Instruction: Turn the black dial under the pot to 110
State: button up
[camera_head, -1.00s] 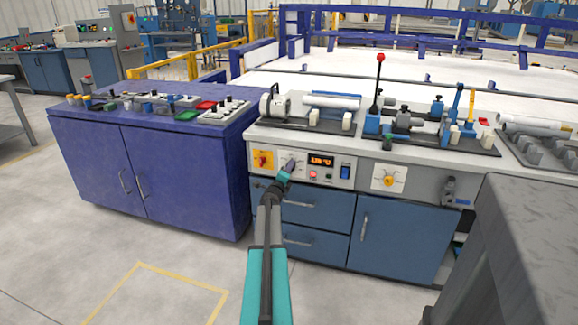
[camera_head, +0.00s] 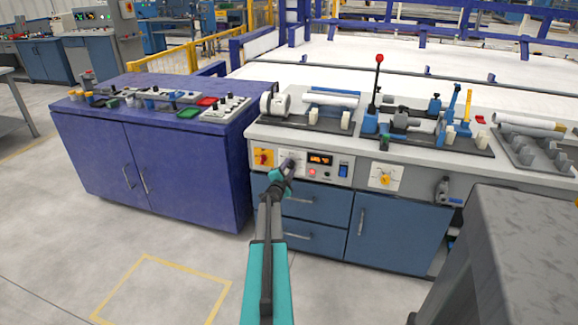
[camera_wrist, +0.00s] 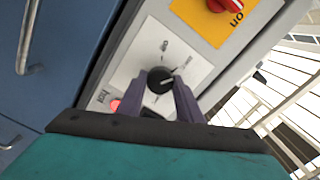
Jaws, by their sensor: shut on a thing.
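The black dial (camera_wrist: 160,80) is a round knob with a pale pointer line, on a white plate with printed scale marks. In the wrist view my gripper (camera_wrist: 162,92) has its two dark fingers on either side of the dial, shut on it. The fingers and wrist hide the lower part of the plate. In the head view my gripper (camera_head: 288,166) is at the front panel of the bench and mostly covers the dial. An orange-lit display (camera_head: 320,160) is just right of it; its digits are too small to read surely. I cannot clearly make out a pot.
A red switch on a yellow plate (camera_head: 263,158) is just left of the dial. A red button (camera_head: 312,172) and a blue switch (camera_head: 343,170) are to the right. Blue drawers (camera_head: 318,200) are below. A grey block (camera_head: 530,225) stands at the right front.

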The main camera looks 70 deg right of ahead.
dwell(0.3)
jog(key=o, duration=1)
jog(key=shift+o, duration=0.2)
jog(key=shift+a, duration=0.2)
jog(key=a, duration=1.3)
jog(key=shift+s+a+b, duration=0.25)
jog(key=shift+s+b, duration=0.2)
